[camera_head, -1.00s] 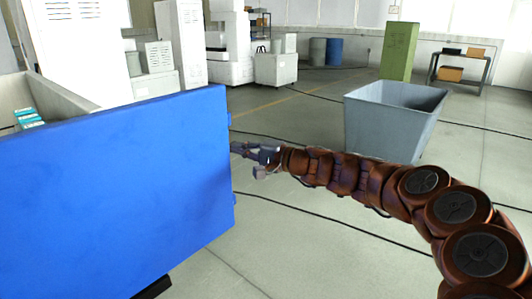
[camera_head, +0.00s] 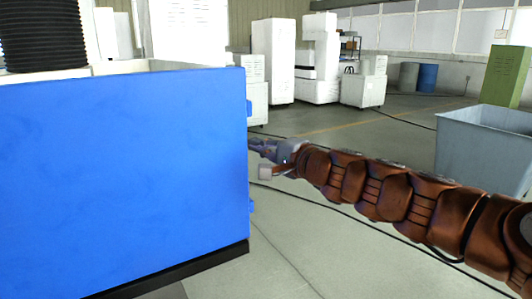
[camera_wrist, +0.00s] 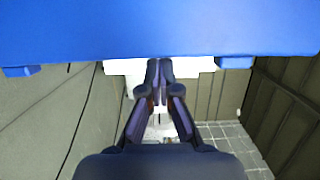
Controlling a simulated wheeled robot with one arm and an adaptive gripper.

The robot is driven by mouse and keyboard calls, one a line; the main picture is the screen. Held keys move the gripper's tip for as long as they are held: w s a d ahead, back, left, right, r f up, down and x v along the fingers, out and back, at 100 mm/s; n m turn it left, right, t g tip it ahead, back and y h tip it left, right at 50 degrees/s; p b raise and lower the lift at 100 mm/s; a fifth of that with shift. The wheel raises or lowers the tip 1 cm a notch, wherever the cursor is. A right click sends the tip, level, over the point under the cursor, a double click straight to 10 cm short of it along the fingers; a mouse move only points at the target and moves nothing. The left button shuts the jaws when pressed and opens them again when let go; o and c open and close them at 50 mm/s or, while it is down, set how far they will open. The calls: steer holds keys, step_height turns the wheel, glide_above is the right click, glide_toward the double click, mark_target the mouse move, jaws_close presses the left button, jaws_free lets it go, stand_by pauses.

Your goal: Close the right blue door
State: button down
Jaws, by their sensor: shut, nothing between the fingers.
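The blue door (camera_head: 120,180) is a large flat panel filling the left of the head view. It stands upright in front of a pale machine tank, whose white rim (camera_head: 165,65) shows just above it. Small blue tabs stick out from its right edge. My gripper (camera_head: 256,146) is at that right edge, around mid-height, with its fingers pointing left. In the wrist view the door (camera_wrist: 160,28) spans the top, and my gripper (camera_wrist: 160,66) is shut and empty with its tips close to the door's edge. I cannot tell whether they touch it.
A grey bin (camera_head: 485,150) stands at the right, with a green cabinet (camera_head: 507,75) behind it. White machines (camera_head: 318,65) and a blue barrel (camera_head: 427,78) stand at the back. Dark cables cross the open floor between.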

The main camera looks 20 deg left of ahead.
steer(key=shift+s+a, duration=0.4)
steer(key=shift+s, duration=0.25)
steer(key=shift+s+a, duration=0.1)
